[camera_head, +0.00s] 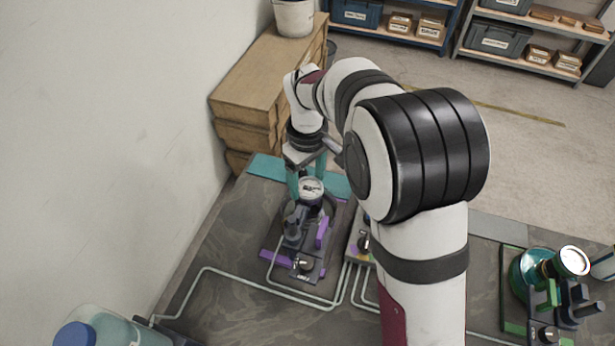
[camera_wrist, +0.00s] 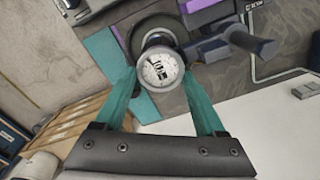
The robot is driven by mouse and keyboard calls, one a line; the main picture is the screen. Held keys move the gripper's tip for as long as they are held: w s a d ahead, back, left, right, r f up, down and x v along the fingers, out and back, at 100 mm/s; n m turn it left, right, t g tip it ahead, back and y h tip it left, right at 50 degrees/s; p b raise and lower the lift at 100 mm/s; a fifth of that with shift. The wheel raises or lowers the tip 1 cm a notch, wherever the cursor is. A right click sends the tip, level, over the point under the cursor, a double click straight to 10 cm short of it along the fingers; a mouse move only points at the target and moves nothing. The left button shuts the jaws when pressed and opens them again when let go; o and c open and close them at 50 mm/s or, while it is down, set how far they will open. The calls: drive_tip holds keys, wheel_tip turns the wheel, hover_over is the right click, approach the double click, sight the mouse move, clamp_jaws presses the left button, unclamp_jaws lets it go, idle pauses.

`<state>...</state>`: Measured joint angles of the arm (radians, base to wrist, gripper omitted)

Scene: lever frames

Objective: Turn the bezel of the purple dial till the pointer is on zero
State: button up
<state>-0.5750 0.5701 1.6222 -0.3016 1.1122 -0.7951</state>
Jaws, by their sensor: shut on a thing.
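The purple-marked dial (camera_head: 311,187) stands at the top of a dark fixture with purple parts (camera_head: 322,232), on the far part of the table. My gripper (camera_head: 306,181) is at this dial, with its teal fingers on either side of the bezel. In the wrist view the white dial face (camera_wrist: 159,70) lies between the tips of my gripper (camera_wrist: 160,78), which is shut on the bezel. A dark pointer or marking shows on the face, but its exact reading is too small to tell.
A second fixture with green parts and a dial (camera_head: 574,261) stands at the right. Pale pipes (camera_head: 250,285) run over the table. A wooden cabinet (camera_head: 262,75) stands behind, near the wall. A bottle (camera_head: 100,328) is at the lower left.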

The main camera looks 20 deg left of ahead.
sight(308, 186)
idle(0.3)
drive_tip(key=o, duration=1.3)
drive_tip(key=shift+r, duration=0.1)
wheel_tip(308, 186, up, 16)
drive_tip(key=shift+f, duration=0.2)
